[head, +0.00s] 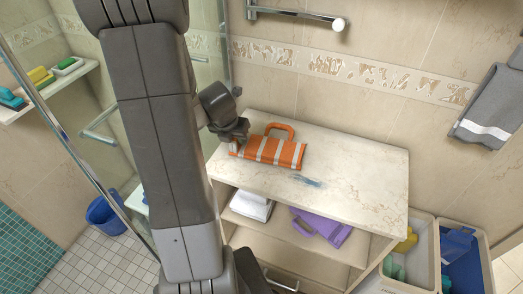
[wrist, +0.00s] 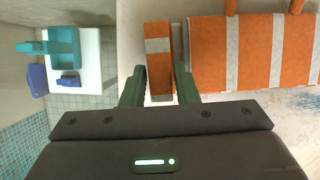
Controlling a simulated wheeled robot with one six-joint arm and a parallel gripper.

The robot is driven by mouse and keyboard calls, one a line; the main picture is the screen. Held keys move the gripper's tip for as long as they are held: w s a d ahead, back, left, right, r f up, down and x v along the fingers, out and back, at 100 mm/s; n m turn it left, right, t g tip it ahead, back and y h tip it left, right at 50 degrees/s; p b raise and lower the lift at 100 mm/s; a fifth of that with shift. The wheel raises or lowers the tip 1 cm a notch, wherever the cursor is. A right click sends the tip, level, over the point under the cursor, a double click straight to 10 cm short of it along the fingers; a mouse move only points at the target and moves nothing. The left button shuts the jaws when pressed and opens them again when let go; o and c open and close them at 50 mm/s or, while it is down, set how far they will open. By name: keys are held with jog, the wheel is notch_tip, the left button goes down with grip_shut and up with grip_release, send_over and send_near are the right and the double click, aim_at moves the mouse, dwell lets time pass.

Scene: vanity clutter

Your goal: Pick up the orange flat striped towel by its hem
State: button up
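The orange towel (head: 275,152) with pale stripes lies flat on the pale marble top of the cabinet, with an orange loop at its back edge. My gripper (head: 235,139) is at the towel's left end, low over the top. In the wrist view, the towel's wide striped part (wrist: 234,55) lies to the right. A narrow orange end strip with a pale band (wrist: 158,60), apparently its hem, stands between my two green fingers (wrist: 160,78). The fingers are apart, one on each side of the strip, with hardly any gap. I cannot tell whether they press on it.
White folded cloth (head: 251,205) and a purple item (head: 322,226) are on the shelf below. Bins (head: 462,250) stand at the right. A glass shower panel is at the left.

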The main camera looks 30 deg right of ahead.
jog(key=shift+x, duration=0.85)
jog(key=shift+c, duration=0.5)
grip_shut()
